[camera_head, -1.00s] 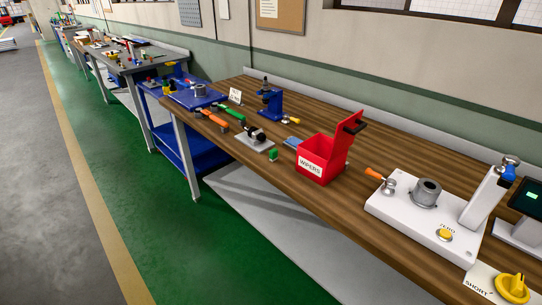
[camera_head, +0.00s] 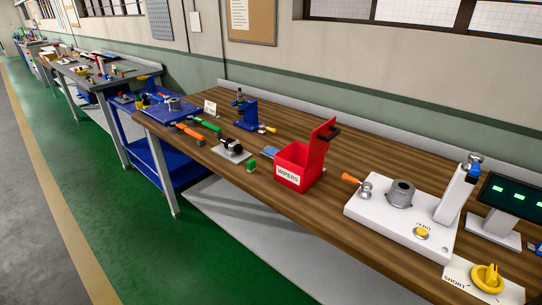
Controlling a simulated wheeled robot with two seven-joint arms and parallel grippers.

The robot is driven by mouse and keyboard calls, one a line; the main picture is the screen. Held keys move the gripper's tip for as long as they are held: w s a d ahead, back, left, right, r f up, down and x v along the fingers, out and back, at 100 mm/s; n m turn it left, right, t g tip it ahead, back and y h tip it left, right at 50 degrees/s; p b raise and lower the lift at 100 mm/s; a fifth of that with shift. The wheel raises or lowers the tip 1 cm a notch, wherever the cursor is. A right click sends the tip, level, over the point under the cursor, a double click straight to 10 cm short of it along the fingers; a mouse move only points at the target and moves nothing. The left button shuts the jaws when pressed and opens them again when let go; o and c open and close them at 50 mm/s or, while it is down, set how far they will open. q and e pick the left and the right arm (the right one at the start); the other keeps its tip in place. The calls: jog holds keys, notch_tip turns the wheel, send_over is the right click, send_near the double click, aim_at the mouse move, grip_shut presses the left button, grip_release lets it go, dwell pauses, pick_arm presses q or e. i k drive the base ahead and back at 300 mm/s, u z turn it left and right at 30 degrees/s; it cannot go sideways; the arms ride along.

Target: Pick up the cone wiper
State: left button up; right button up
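I cannot tell for sure which object is the cone wiper. Candidates on the wooden bench (camera_head: 310,214) are a green-handled tool (camera_head: 206,124) and an orange-handled tool (camera_head: 188,132), lying side by side towards the left end. A small green piece (camera_head: 252,166) stands near the front edge. A red box labelled WIPERS (camera_head: 291,172) stands mid-bench with its lid raised; its contents are not visible. Neither of my grippers is in view, and nothing on the bench is being touched.
A black-and-metal tool on a grey plate (camera_head: 233,150) and a blue stand (camera_head: 246,110) are left of the box. Green floor (camera_head: 100,190) lies in front.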

aim_at(251, 164)
jog(key=z, duration=3.6)
jog(key=k, duration=1.7)
jog(key=u, duration=1.45)
